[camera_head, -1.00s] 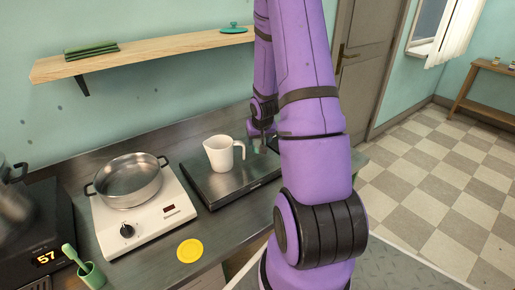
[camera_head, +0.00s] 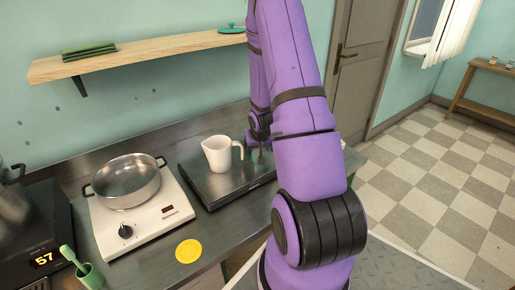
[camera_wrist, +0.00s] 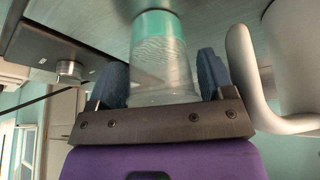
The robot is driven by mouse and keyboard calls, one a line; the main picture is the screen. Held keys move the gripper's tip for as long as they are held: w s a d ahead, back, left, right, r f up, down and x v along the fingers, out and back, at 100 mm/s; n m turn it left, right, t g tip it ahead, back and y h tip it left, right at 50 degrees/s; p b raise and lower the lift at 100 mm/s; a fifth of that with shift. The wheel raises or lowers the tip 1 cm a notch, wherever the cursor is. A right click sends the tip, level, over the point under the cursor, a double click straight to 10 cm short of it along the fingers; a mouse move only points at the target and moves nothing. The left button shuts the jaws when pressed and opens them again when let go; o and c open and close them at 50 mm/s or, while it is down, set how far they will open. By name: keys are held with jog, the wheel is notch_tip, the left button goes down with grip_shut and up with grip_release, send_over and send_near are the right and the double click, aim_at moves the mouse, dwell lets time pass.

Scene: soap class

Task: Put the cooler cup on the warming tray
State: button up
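The cup (camera_wrist: 162,62) is clear with a teal band and sits between the two blue fingers of my gripper (camera_wrist: 163,80) in the wrist view. The fingers appear to press on its sides. In the head view, the cup (camera_head: 256,156) shows only as a small teal patch at the right part of the dark flat warming tray (camera_head: 215,187). My gripper (camera_head: 259,140) is above it there, partly hidden by my arm. I cannot tell whether the cup's base touches the tray.
A white pitcher (camera_head: 219,156) stands on the tray just left of the cup; its handle (camera_wrist: 243,75) is close to my right finger. A hotplate (camera_head: 147,228) with a steel pot (camera_head: 127,182) is further left. A yellow disc (camera_head: 188,251) lies in front.

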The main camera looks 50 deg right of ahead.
jog(key=shift+s+r, duration=0.1)
jog(key=shift+r, duration=0.45)
jog(key=s+a+r+n, duration=0.1)
jog(key=s+a+r, duration=0.1)
jog(key=a+r, duration=0.55)
jog(key=s+a+r+n, duration=0.1)
jog(key=a+r, duration=0.3)
jog(key=r, duration=0.7)
jog(key=s+a+r+n, duration=0.1)
jog(key=s+a+r, duration=0.1)
jog(key=a+r, duration=0.55)
jog(key=s+a+r+n+t+y, duration=0.1)
jog(key=s+a+r+n, duration=0.3)
jog(key=s+a+r, duration=0.6)
jog(key=s+a+y, duration=0.1)
jog(key=s+a, duration=0.1)
jog(key=s, duration=0.1)
jog(key=shift+a+r+y, duration=0.35)
jog(key=shift+a+y, duration=0.05)
